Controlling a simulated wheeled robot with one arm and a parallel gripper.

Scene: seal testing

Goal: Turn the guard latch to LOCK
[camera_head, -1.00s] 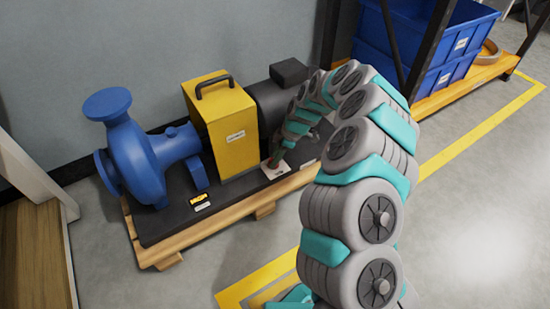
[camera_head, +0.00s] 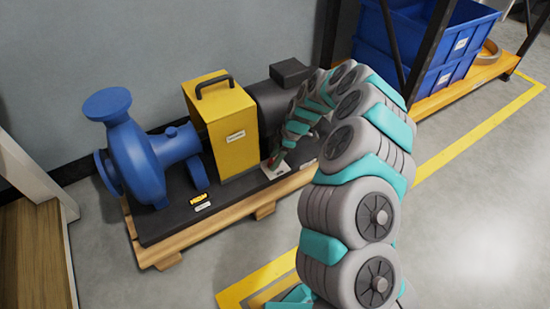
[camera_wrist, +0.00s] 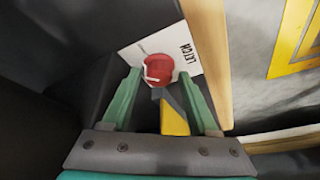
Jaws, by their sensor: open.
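A grey and yellow lever-like piece (camera_wrist: 174,116) extends from the knob toward my gripper. My gripper (camera_wrist: 159,76) is open, its two green fingers on either side of this piece, tips close to the knob. I cannot tell whether either finger touches it. In the head view the plate (camera_head: 272,172) lies on the pump base beside the yellow guard (camera_head: 226,130), and my gripper partly hides the latch. The LOCK mark is not readable.
A blue pump (camera_head: 137,160) and a dark motor (camera_head: 270,102) flank the guard on a black base over a wooden pallet (camera_head: 225,213). A rack with blue bins (camera_head: 466,45) stands at the back right. Floor at the front right is clear.

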